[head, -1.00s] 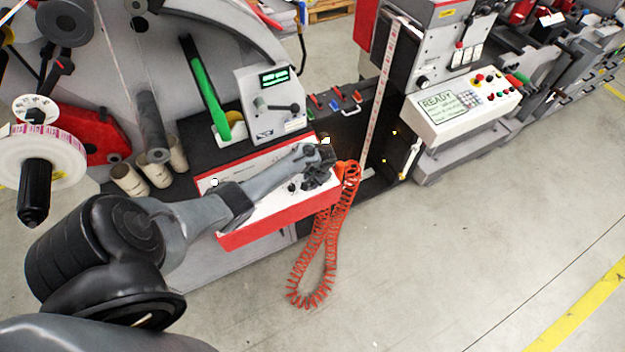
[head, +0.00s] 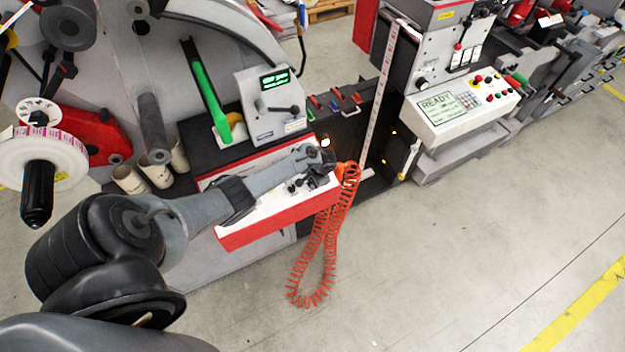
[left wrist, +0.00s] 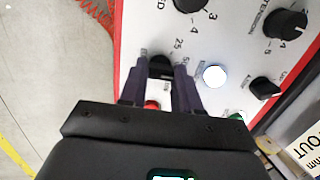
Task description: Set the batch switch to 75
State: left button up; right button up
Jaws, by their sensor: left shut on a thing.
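The batch switch (left wrist: 161,66) is a small black knob on the white control panel (left wrist: 228,40), with the marks 25 and 50 printed beside it. My left gripper (left wrist: 161,82) has a dark finger on each side of this knob and is shut on it. The fingers and gripper body hide part of the dial, and I cannot read a 75 mark or the pointer's direction. In the head view my left gripper (head: 318,172) reaches down over the right end of the red-edged panel (head: 262,222). My right gripper is not in view.
Close to the fingers are a lit white button (left wrist: 215,76), a red button (left wrist: 152,104) and another black knob (left wrist: 265,88). The tension knob (left wrist: 285,23) is farther off. A coiled orange hose (head: 327,250) hangs at the panel's right end. The floor in front is clear.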

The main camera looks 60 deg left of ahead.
pick_arm(q)
jog(key=shift+m+p, duration=0.3)
jog(key=shift+m, duration=1.8)
jog(key=o, duration=1.1)
jog(key=shift+c, duration=0.2)
jog(key=s+p+v, duration=0.1)
jog(key=p+v, duration=0.2)
jog(key=v, duration=0.7)
jog(key=shift+w+d+r, duration=0.35)
jog(key=shift+w+d, duration=0.05)
